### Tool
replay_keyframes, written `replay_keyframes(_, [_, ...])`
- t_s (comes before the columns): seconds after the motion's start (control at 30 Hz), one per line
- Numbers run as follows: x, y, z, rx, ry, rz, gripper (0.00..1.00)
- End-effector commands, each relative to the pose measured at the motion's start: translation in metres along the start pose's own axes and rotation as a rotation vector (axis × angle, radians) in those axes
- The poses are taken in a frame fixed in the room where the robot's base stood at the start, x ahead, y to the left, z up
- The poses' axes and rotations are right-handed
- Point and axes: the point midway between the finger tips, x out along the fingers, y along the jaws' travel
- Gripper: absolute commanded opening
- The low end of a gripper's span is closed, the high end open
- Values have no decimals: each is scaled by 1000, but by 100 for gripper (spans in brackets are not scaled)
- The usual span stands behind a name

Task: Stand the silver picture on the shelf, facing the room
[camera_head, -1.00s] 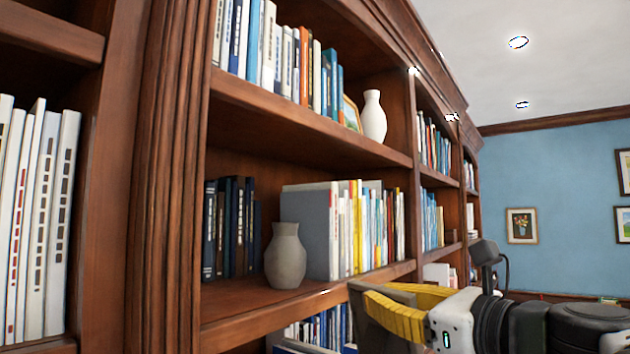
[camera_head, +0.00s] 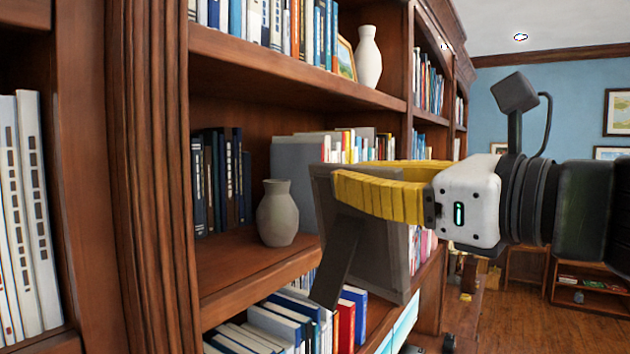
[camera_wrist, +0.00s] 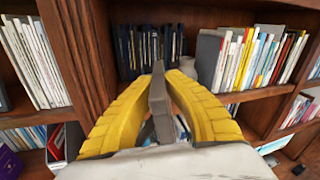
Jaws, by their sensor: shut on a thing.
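The picture (camera_head: 368,262) shows its dark grey back and a strut leg (camera_head: 338,262) folded out from it in the head view; its front is hidden. My gripper (camera_head: 345,190) is shut on the picture's upper edge with its yellow fingers and holds it upright in front of the bookcase. In the wrist view the picture (camera_wrist: 159,105) shows edge-on as a narrow grey strip between the fingers (camera_wrist: 160,85). The middle shelf (camera_head: 245,268) is behind and left of it, with a grey vase (camera_head: 278,213) standing on it.
On the middle shelf, dark books (camera_head: 220,180) stand left of the vase and a grey binder with pale books (camera_head: 298,158) stands behind it. Bare shelf shows in front of the dark books. Books (camera_head: 270,325) fill the shelf below. An upright post (camera_head: 150,180) bounds the left.

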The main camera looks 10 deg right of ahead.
Motion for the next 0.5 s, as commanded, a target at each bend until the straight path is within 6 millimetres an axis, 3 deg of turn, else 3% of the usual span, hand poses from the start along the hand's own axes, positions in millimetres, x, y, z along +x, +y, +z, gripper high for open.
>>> replay_keyframes(0.5, [54, 16, 0, 0, -1, 5, 0])
